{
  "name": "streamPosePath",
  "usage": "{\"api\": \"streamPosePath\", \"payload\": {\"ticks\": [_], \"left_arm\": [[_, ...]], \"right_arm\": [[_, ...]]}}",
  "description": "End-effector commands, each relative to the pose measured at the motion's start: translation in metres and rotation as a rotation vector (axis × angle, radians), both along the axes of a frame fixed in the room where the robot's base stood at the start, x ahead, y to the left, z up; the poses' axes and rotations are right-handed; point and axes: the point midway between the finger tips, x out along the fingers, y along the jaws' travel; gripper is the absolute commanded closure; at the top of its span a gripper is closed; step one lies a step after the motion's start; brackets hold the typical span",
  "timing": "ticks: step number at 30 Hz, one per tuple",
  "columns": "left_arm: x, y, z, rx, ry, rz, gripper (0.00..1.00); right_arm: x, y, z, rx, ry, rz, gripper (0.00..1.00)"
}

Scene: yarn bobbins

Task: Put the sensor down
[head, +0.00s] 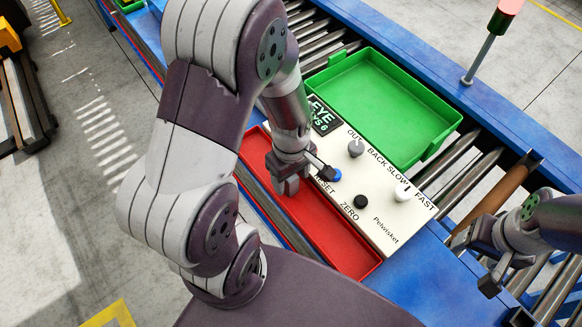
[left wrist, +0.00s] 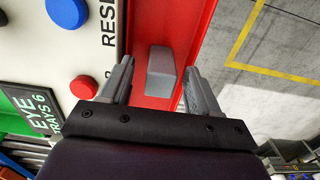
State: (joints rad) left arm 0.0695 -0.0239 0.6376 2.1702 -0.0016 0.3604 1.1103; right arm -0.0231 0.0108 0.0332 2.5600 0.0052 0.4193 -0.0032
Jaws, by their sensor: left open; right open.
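A small grey block, apparently the sensor (left wrist: 161,74), lies in the red tray (left wrist: 150,28) in the left wrist view. My left gripper (left wrist: 157,80) is open, with one finger on each side of the block and visible gaps between. In the head view my left gripper (head: 287,184) points down into the red tray (head: 347,258), beside the cream control panel (head: 322,205). I cannot make out the block there behind the fingers. My right gripper (head: 474,264) is open and empty over the blue frame at the right.
The panel carries a blue button (head: 335,175), a black knob (head: 361,201), a grey knob (head: 355,148) and a white knob (head: 402,193). An empty green tray (head: 390,100) stands behind it on the roller conveyor. A signal lamp post (head: 480,58) rises at the back right.

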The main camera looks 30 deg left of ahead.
Motion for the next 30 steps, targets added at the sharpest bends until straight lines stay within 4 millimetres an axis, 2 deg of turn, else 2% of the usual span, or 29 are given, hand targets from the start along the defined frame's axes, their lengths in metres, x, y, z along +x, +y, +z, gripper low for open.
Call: {"api": "streamPosePath", "payload": {"ticks": [9,15,17,18,25,27,30], "left_arm": [[0.002,0.0,0.079,0.001,-0.009,0.0,0.38],[0.001,0.0,0.112,0.0,-0.005,-0.002,0.38],[0.0,-0.001,0.113,0.0,-0.007,-0.053,0.38],[0.0,-0.003,0.111,0.001,-0.014,-0.143,0.38],[-0.005,-0.019,0.079,0.039,-0.088,-0.972,0.38],[-0.006,-0.022,0.074,0.054,-0.101,-1.119,0.38],[-0.007,-0.023,0.072,0.063,-0.109,-1.201,0.38]], "right_arm": [[0.0,0.0,-0.002,0.0,0.0,0.0,0.34],[0.0,0.0,-0.004,0.0,0.0,0.0,0.34],[0.0,0.0,-0.004,0.0,0.0,0.0,0.34],[0.0,0.0,-0.004,0.0,0.0,0.0,0.34],[0.0,0.0,-0.003,0.0,0.0,0.0,0.34],[0.0,0.0,-0.003,0.0,0.0,0.0,0.34],[0.0,0.0,-0.003,0.0,0.0,0.0,0.34]]}}
